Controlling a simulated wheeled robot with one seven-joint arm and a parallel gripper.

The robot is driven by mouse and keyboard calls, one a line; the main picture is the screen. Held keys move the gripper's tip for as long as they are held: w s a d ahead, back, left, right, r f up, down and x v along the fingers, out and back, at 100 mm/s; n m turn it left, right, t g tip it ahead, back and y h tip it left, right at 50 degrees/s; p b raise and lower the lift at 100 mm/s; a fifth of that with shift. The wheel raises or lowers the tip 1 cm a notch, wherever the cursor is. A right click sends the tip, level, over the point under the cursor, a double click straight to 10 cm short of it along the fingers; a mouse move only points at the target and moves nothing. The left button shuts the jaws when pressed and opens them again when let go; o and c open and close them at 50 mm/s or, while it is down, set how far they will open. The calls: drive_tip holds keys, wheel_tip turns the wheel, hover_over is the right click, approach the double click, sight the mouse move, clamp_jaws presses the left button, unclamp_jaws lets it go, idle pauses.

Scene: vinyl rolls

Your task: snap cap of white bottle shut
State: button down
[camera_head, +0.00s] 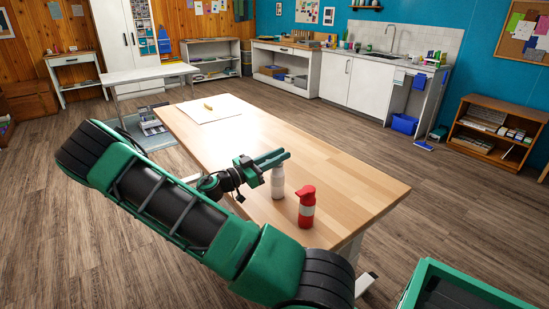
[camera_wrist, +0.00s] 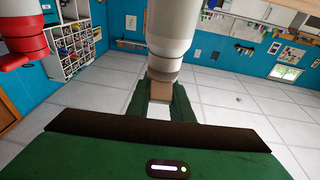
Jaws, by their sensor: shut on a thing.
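The white bottle (camera_head: 277,183) stands upright on the wooden table (camera_head: 350,185) near its front edge. My gripper (camera_head: 272,158) reaches in from the left at the height of the bottle's top, its green fingers closed there. In the wrist view, which looks upside down, the white bottle (camera_wrist: 172,30) comes down from the top edge. Its narrower end meets my gripper (camera_wrist: 160,95), where a tan piece shows between the fingers. I cannot tell whether the cap is open or shut, as the fingers hide it.
A red bottle with a white band (camera_head: 306,207) stands close by on the right; it also shows in the wrist view (camera_wrist: 22,42). A white sheet (camera_head: 210,109) with a small yellowish object (camera_head: 208,106) lies at the far end. The tabletop between is clear.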

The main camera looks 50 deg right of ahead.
drive_tip(key=shift+a+h, duration=0.1)
drive_tip(key=shift+h, duration=0.3)
drive_tip(key=c, duration=1.6)
unclamp_jaws()
drive_tip(key=shift+o, duration=0.2)
drive_tip(key=v, duration=1.1)
drive_tip(key=shift+w, duration=0.1)
